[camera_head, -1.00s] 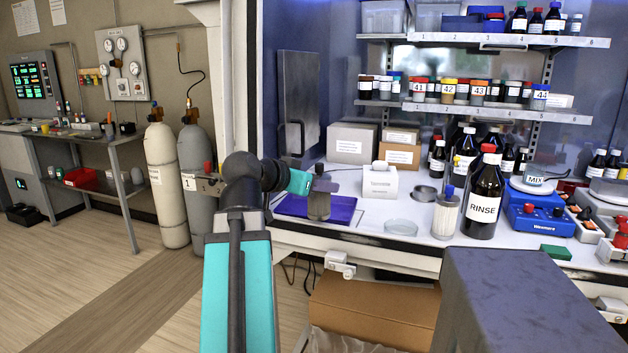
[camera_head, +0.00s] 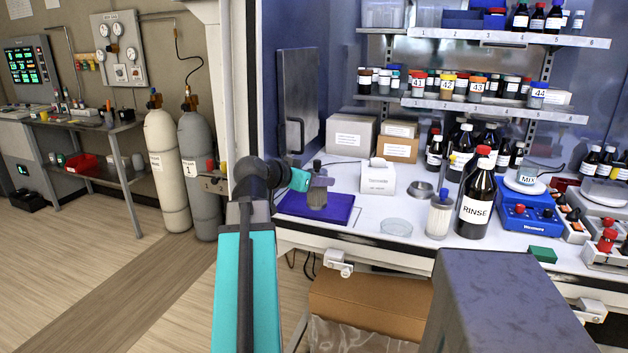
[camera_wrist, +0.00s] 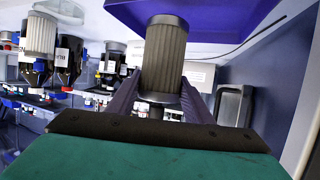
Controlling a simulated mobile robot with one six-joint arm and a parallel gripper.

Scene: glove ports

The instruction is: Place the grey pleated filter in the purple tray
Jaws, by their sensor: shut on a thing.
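The grey pleated filter (camera_head: 317,198) is an upright, ribbed dark grey cylinder with end caps. My gripper (camera_wrist: 160,88) is shut on it, with one finger on each side of its body in the wrist view, where the filter (camera_wrist: 164,55) fills the upper middle. The purple tray (camera_head: 290,206) lies flat at the left front of the white worktop. It also shows at the top of the wrist view (camera_wrist: 222,22). The filter's lower end is over the tray; whether it touches the tray floor I cannot tell. The tray looks otherwise empty.
A white labelled box (camera_head: 378,178) stands right of the tray, with a clear shallow dish (camera_head: 396,227) nearby. A white bottle with a blue cap (camera_head: 439,218) and the dark RINSE bottle (camera_head: 476,205) stand farther right. Cardboard boxes (camera_head: 397,149) stand behind.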

